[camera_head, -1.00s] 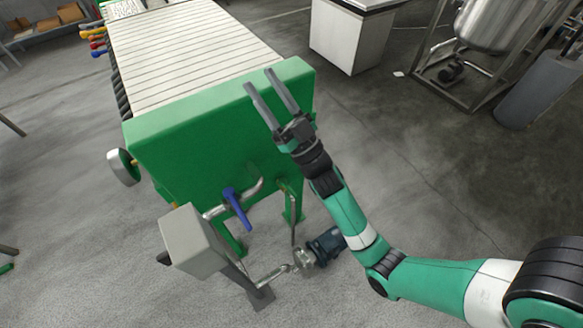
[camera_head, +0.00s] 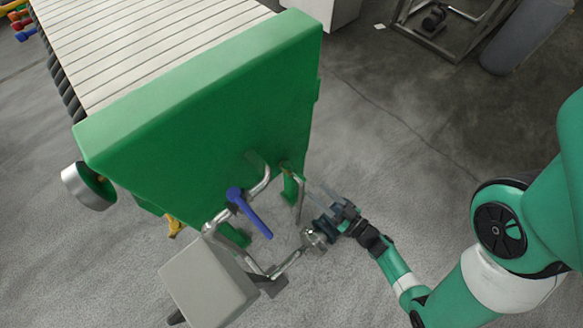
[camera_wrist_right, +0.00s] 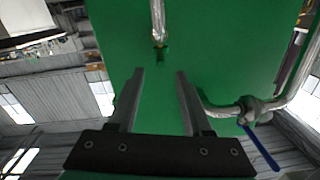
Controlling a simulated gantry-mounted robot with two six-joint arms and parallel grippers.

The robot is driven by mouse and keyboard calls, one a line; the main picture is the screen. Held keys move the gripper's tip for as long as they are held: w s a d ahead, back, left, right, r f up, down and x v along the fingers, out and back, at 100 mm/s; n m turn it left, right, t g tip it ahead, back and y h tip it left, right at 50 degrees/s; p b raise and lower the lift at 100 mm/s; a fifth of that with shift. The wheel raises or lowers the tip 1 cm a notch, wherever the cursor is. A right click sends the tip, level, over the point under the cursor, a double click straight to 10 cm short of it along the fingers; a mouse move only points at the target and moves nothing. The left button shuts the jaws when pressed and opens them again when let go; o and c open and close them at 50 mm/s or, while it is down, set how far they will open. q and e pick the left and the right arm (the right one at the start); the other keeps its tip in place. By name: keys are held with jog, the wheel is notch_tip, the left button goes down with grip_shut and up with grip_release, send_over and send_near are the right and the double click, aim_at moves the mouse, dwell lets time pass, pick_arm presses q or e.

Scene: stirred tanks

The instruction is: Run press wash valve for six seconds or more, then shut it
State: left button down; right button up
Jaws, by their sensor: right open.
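The wash valve's blue lever (camera_head: 254,218) is on a bent silver pipe (camera_head: 262,182) in front of the green press end plate (camera_head: 215,130). The lever slants down and right, across the pipe run. It also shows at the lower right of the right wrist view (camera_wrist_right: 262,150). My right gripper (camera_head: 318,190) is open and empty, to the right of the lever and apart from it. In the right wrist view its two fingers (camera_wrist_right: 158,72) point toward the green plate with nothing between them. My left gripper is not in view.
A grey box (camera_head: 208,282) on a post stands below and left of the valve. A thin vertical pipe (camera_head: 300,200) stands between lever and gripper. Open floor lies to the right.

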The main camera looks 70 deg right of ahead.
aim_at(294, 169)
jog(key=b+x, duration=0.4)
jog(key=x, duration=0.7)
jog(key=shift+w, duration=0.2)
jog(key=shift+w+d+r, duration=0.1)
jog(key=shift+w, duration=0.2)
grip_shut()
dwell(0.7)
